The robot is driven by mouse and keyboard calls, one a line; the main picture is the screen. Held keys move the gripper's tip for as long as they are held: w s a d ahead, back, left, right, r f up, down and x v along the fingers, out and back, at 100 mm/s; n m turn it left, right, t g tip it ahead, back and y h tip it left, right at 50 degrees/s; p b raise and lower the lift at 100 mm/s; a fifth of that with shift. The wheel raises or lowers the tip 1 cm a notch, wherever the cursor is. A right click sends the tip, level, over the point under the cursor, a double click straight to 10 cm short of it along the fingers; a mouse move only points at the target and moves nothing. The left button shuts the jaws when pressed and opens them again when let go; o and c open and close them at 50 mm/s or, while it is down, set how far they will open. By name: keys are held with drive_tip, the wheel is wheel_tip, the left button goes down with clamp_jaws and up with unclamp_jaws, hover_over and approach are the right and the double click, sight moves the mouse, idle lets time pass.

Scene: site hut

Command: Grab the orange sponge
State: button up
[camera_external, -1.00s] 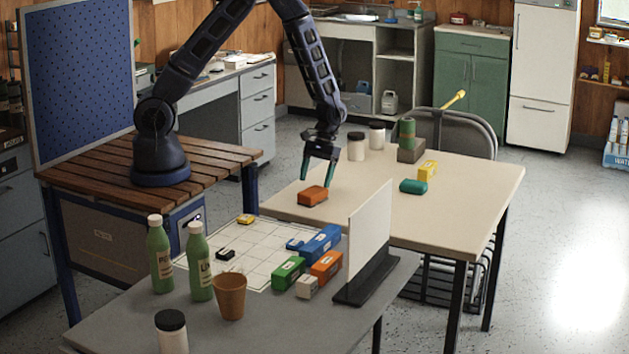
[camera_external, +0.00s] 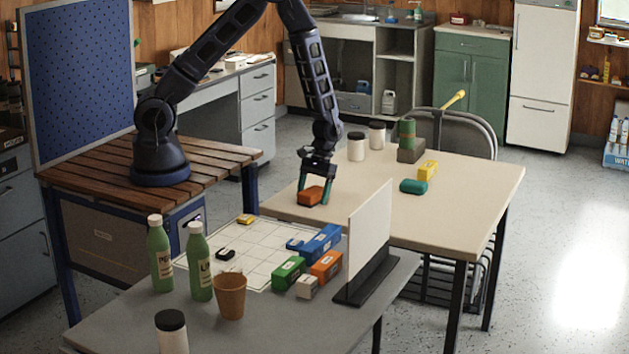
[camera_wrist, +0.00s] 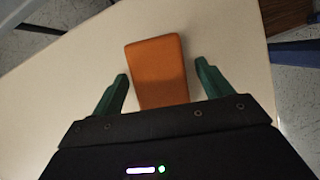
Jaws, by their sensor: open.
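The orange sponge (camera_external: 311,195) lies on the left end of the cream table. My gripper (camera_external: 315,195) is low over it, with its green fingers on either side of the sponge. In the wrist view the sponge (camera_wrist: 157,72) is a flat orange block, slightly tilted, with its near end between the open fingers of my gripper (camera_wrist: 160,85). A gap shows between each finger and the sponge. I cannot tell whether the fingertips touch the table.
A white upright panel (camera_external: 369,230) stands on the grey table in front. Free tabletop lies right of the sponge.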

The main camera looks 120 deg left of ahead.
drive_tip(key=shift+f, duration=0.1)
drive_tip(key=c, duration=1)
drive_tip(key=shift+c, duration=0.2)
